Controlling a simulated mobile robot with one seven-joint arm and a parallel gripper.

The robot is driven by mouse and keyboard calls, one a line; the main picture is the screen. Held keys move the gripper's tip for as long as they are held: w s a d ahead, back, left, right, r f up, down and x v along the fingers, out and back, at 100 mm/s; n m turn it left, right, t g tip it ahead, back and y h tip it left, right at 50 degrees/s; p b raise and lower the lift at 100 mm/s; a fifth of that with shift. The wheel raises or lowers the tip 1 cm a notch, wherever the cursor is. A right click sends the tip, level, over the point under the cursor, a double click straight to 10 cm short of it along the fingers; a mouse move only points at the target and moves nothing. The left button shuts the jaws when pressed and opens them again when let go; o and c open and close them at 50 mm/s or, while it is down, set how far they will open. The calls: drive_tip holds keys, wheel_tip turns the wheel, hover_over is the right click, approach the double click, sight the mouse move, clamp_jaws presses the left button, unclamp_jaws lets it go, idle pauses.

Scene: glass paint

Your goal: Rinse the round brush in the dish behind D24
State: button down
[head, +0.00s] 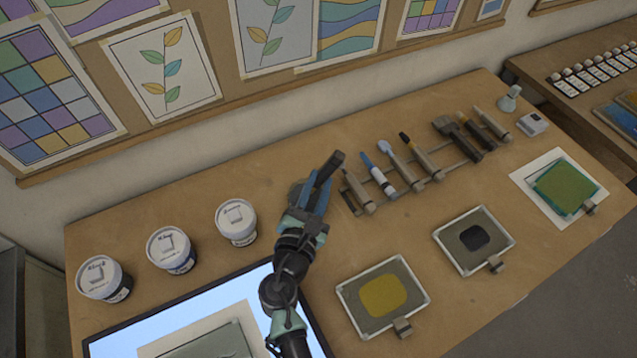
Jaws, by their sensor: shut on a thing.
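My gripper (318,192) is raised over the middle of the bench, just left of the brush rack. It is shut on a dark, stick-like tool (334,161), mostly hidden between the fingers. I cannot tell from this view whether it is the round brush. The rack (440,178) holds several brushes and tools with wooden, blue, pale and dark ends. Three white-topped tubs, left (103,277), middle (171,248) and right (236,221), stand to the left of my gripper. Their labels are too small to read, so I cannot make out D24 or a dish behind it.
A lit panel (112,343) lies at the front left under my arm. Trays with yellow (382,296) and dark (473,237) patches lie to the right, beyond them a green sheet (566,187). A small pale bottle (509,98) stands at the back right. A wall is behind the bench.

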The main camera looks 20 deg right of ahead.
sight(330, 169)
drive_tip(key=shift+w+d, duration=0.2)
drive_tip(key=shift+w, duration=0.25)
drive_tip(key=shift+s+a, duration=0.3)
drive_tip(key=shift+s, duration=0.35)
drive_tip(key=shift+w+d, duration=0.15)
drive_tip(key=shift+w, duration=0.2)
drive_tip(key=shift+s+d+r+p, duration=0.15)
drive_tip(key=shift+d+r+p, duration=0.1)
drive_tip(key=shift+r+p, duration=0.4)
drive_tip(key=shift+s+d+r+p, duration=0.15)
drive_tip(key=shift+d+r+p, duration=0.15)
drive_tip(key=shift+r+p, duration=0.35)
drive_tip(key=shift+s+d+r+p, duration=0.15)
drive_tip(key=shift+d+r+p, duration=0.1)
drive_tip(key=shift+r+p, duration=0.4)
wheel_tip(330, 169, up, 4)
drive_tip(key=p, duration=0.4)
drive_tip(key=shift+r, duration=0.15)
